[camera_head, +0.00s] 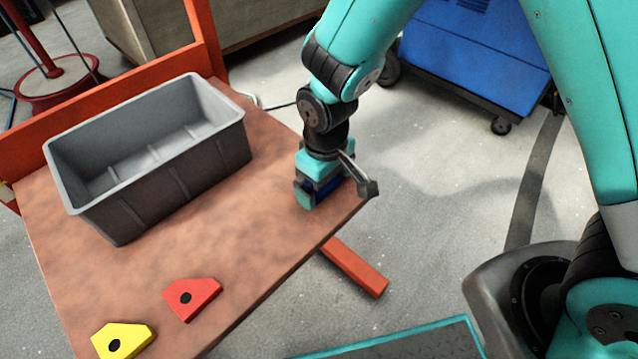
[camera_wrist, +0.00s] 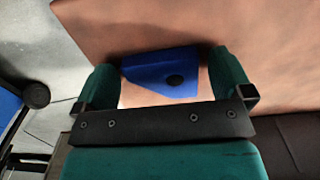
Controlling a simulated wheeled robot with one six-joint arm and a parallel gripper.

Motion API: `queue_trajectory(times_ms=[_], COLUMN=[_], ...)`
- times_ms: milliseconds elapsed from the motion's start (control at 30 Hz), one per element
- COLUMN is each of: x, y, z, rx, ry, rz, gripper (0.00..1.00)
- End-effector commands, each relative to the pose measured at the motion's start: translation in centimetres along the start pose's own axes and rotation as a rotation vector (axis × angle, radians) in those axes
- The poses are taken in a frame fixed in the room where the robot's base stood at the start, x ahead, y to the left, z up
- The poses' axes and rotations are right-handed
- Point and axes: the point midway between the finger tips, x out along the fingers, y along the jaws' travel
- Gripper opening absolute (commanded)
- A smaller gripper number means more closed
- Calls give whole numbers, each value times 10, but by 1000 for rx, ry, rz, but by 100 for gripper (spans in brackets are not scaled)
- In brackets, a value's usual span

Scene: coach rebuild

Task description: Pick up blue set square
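The blue set square (camera_wrist: 150,66) lies on the brown tabletop near its edge, with a dark round spot on its face. In the head view the blue set square (camera_head: 322,189) is mostly hidden by my gripper (camera_head: 327,186). In the wrist view my gripper (camera_wrist: 167,68) has its two teal fingers apart, one on each side of the set square. The left finger is close to it, and I cannot tell whether they touch. A small gap shows before the right finger. The yellow set square (camera_head: 124,341) and red set square (camera_head: 192,298) lie at the table's near end.
A grey open bin (camera_head: 185,180) stands on the table (camera_head: 245,245), left of my gripper, and looks empty where I can see inside. An orange rail (camera_head: 120,86) runs along the table's far side. A blue wheeled cabinet (camera_head: 478,50) stands on the floor behind. The table's middle is clear.

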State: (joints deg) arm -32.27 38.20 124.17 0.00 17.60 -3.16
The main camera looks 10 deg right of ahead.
Motion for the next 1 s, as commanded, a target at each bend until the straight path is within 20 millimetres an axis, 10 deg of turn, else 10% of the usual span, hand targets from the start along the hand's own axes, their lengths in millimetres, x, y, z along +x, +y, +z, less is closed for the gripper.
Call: queue_trajectory(times_ms=[200, 667, 1000], x=[0, -15, -99], y=[0, 0, 0], z=[0, 0, -1], rx=[0, 0, 0], ry=[0, 1, 7], rz=[0, 0, 0], gripper=[48, 48, 48])
